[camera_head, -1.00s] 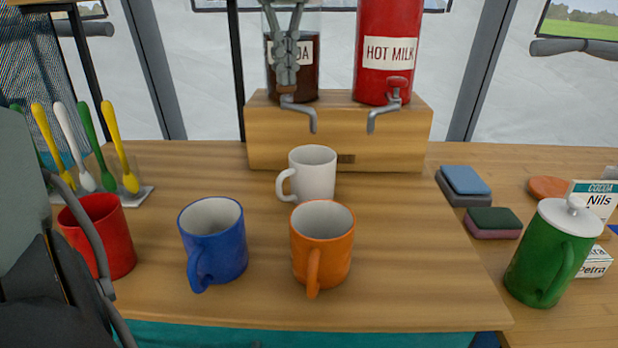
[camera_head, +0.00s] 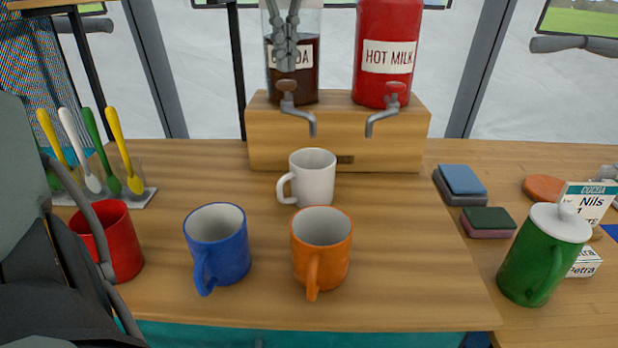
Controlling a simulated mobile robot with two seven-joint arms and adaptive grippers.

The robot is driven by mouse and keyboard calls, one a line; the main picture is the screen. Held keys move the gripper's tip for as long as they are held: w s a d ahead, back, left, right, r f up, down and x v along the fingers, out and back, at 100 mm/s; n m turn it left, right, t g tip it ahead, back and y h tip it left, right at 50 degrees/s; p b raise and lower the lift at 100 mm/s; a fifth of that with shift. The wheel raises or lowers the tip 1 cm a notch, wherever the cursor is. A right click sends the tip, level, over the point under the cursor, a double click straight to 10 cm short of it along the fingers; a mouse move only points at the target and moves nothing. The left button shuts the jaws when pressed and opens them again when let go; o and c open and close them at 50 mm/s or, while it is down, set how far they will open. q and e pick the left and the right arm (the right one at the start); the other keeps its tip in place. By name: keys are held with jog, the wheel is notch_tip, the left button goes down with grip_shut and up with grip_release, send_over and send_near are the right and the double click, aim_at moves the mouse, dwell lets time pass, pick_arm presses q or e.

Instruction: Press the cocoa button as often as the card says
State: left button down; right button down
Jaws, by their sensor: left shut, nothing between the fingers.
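The cocoa dispenser (camera_head: 308,82) is a clear container of dark brown liquid on a wooden block. Its label is partly covered by my left gripper (camera_head: 287,66). That gripper is shut and empty, pointing down just above the cocoa tap's knob (camera_head: 287,86), with a gap visible. The white mug (camera_head: 316,182) stands upright in front of the block, below the cocoa spout in the picture. A card (camera_head: 590,200) at right reads "COCOA", "Nils", "1" and a word ending in "TE", partly hidden by the green pot's lid. My right gripper is not in view.
The red hot milk dispenser (camera_head: 385,30) stands right of the cocoa on the wooden block (camera_head: 385,150). Blue (camera_head: 220,250), orange (camera_head: 322,258) and red (camera_head: 122,245) mugs stand in front. A green lidded pot (camera_head: 535,265) and sponges (camera_head: 460,180) are at right.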

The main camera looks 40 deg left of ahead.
pick_arm(q)
notch_tip(320, 180, up, 4)
jog(key=p, duration=0.4)
jog(key=shift+r, duration=1.05)
